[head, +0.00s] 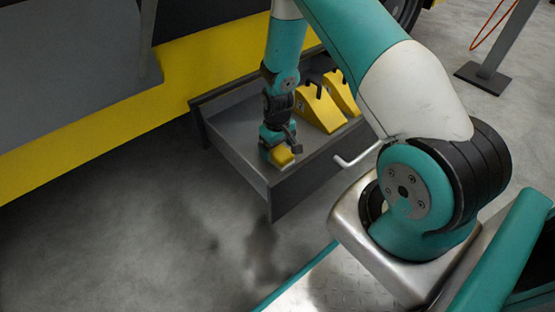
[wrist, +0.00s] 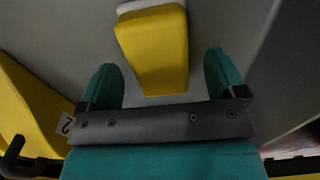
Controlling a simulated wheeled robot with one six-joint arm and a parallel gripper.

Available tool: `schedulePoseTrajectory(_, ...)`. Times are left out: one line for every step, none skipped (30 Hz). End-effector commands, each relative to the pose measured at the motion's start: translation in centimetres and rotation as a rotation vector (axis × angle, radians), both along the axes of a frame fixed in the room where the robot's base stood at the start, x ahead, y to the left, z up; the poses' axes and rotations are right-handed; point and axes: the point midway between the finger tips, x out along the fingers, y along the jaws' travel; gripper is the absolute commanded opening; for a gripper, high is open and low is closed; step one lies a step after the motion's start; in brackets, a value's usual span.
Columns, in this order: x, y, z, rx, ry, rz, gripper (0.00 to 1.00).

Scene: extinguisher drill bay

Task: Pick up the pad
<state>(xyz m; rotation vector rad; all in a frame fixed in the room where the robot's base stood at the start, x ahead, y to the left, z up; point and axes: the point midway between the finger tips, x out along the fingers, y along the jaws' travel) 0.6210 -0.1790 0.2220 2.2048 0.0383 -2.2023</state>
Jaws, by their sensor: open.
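The pad (wrist: 155,50) is a yellow block with a pale end. In the wrist view it lies on the grey drawer floor, with its near end between the two teal fingers. My gripper (wrist: 161,62) is open, with a gap between each finger and the pad. In the head view my gripper (head: 277,150) points down into the open drawer (head: 232,150). The pad's yellow end (head: 283,156) shows beside it there, and the rest is hidden behind the gripper.
Two yellow wedges with black handles, one nearer (head: 319,109) and one farther (head: 344,92), stand in the drawer to the right of my gripper. One wedge (wrist: 28,105) is at the left in the wrist view. Drawer walls surround the space; a pale handle (head: 358,156) sticks out.

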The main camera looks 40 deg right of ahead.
Motion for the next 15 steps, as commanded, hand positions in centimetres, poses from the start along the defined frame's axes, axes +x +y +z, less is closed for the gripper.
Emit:
schedulePoseTrajectory(-0.07, -0.02, -1.39, 0.0, 0.002, -0.001, 0.89)
schedulePoseTrajectory(-0.07, -0.03, -1.59, 0.0, 0.001, -0.001, 0.89)
schedulePoseTrajectory(-0.06, -0.03, -1.7, 0.0, 0.001, -0.001, 0.89)
schedulePoseTrajectory(-0.05, -0.03, -1.68, 0.0, 0.001, -0.001, 0.89)
schedulePoseTrajectory(-0.05, -0.03, -1.63, 0.0, 0.001, -0.001, 0.89)
schedulePoseTrajectory(-0.05, -0.03, -1.53, 0.0, 0.0, -0.001, 0.89)
schedulePoseTrajectory(-0.05, -0.03, -1.48, 0.0, 0.001, -0.001, 0.89)
schedulePoseTrajectory(-0.05, -0.03, -1.46, 0.0, 0.001, -0.001, 0.89)
schedulePoseTrajectory(-0.06, -0.03, -1.46, 0.0, 0.001, -0.001, 0.89)
schedulePoseTrajectory(-0.06, -0.03, -1.45, 0.0, 0.001, -0.001, 0.85)
schedulePoseTrajectory(-0.06, -0.03, -1.45, 0.0, 0.001, -0.001, 0.78)
schedulePoseTrajectory(-0.06, -0.03, -1.45, 0.0, 0.001, -0.001, 0.69)
schedulePoseTrajectory(-0.07, -0.03, -1.45, 0.0, 0.001, -0.001, 0.62)
schedulePoseTrajectory(-0.07, -0.03, -1.45, 0.0, 0.001, -0.001, 0.55)
schedulePoseTrajectory(-0.07, -0.03, -1.45, 0.0, 0.001, -0.001, 0.46)
